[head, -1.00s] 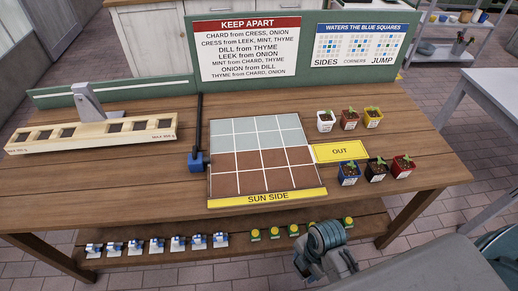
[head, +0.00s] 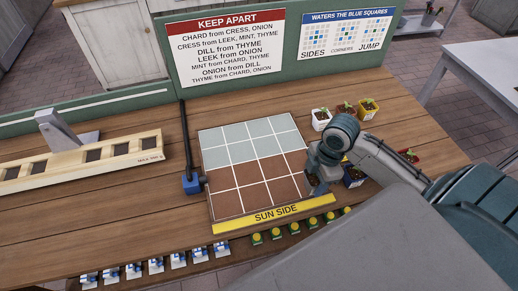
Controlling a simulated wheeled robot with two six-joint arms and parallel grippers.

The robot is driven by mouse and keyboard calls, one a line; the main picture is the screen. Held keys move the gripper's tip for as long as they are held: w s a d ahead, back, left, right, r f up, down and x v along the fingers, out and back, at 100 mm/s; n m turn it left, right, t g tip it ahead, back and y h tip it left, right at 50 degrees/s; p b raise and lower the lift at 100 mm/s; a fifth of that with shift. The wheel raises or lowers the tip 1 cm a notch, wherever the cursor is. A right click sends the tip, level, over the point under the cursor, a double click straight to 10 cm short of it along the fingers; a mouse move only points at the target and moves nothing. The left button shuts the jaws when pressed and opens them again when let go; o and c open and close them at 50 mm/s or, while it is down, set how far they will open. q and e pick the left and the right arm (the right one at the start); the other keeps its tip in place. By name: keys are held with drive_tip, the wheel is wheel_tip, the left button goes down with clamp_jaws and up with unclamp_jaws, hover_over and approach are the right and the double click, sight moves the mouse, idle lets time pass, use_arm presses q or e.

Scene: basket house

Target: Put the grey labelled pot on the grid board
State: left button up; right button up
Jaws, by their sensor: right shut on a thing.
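My right gripper (head: 313,183) is shut at the right edge of the grid board, near its front corner. The grey labelled pot (head: 312,181) is in its jaws; only a small dark part shows, and its label and base are hidden. I cannot tell whether it touches the board or the table. The grid board (head: 240,151) lies on the table, with pale squares at the back and brown squares at the front. No pot stands on its visible squares. My left gripper is not in view.
White (head: 321,124), terracotta and yellow pots (head: 367,114) stand behind my right arm. A blue pot (head: 353,181) and a red pot (head: 408,156) stand beside it. A blue block with a black post (head: 192,184) is left of the board; a wooden rack (head: 80,160) lies further left.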

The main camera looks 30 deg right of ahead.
drive_tip(key=shift+w+a+r, duration=0.1)
drive_tip(key=shift+w+a, duration=0.05)
drive_tip(key=shift+w, duration=0.3)
drive_tip(key=w+a+p, duration=0.1)
drive_tip(key=w, duration=0.3)
drive_tip(key=w+a+p, duration=0.1)
drive_tip(key=w, duration=0.4)
drive_tip(key=w+a+f+p, duration=0.1)
drive_tip(key=w, duration=0.3)
drive_tip(key=shift+w+a+f+p, duration=0.1)
drive_tip(key=shift+w+a+p, duration=0.1)
drive_tip(key=shift+a+p, duration=0.15)
drive_tip(key=shift+w+f, duration=0.15)
wheel_tip(320, 180, down, 3)
drive_tip(key=shift+r+p, duration=0.1)
drive_tip(key=shift+p, duration=0.7)
drive_tip(key=shift+f, duration=0.35)
drive_tip(key=o, duration=1.3)
drive_tip(key=shift+o, duration=0.2)
